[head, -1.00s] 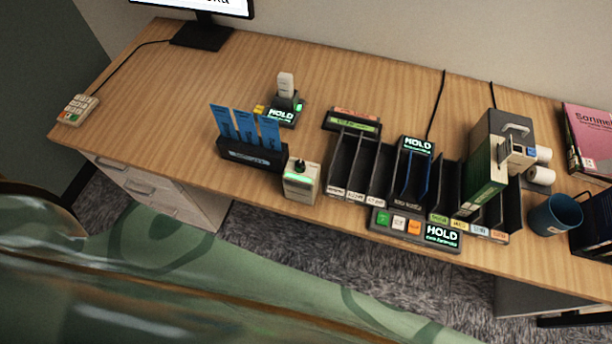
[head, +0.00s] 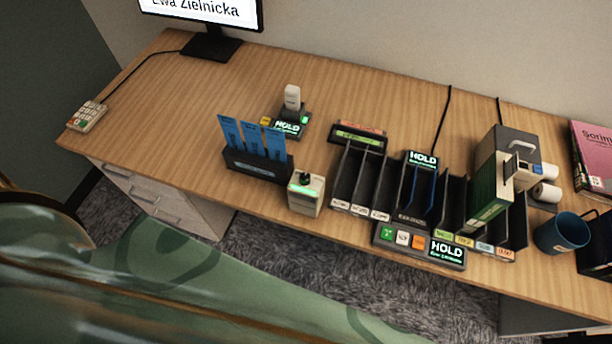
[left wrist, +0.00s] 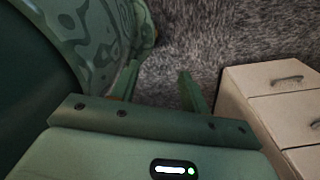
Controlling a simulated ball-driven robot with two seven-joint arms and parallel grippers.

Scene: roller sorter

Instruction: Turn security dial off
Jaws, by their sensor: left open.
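A small beige box (head: 306,196) stands near the front edge of the desk. It has a black knob (head: 305,178) on top and a green lit strip, and looks like the security dial. The knob's exact setting is too small to read. My left gripper (left wrist: 160,88) is open and empty in the left wrist view, above the grey carpet beside the drawers and away from the box. It cannot be made out in the head view. My right gripper is not in view.
A black holder with blue cards (head: 257,165) stands left of the box. A black slotted sorter (head: 361,184) stands to its right, with a button panel (head: 419,245) in front. A keypad (head: 87,116) lies at the far left. Drawers (left wrist: 273,94) stand under the desk.

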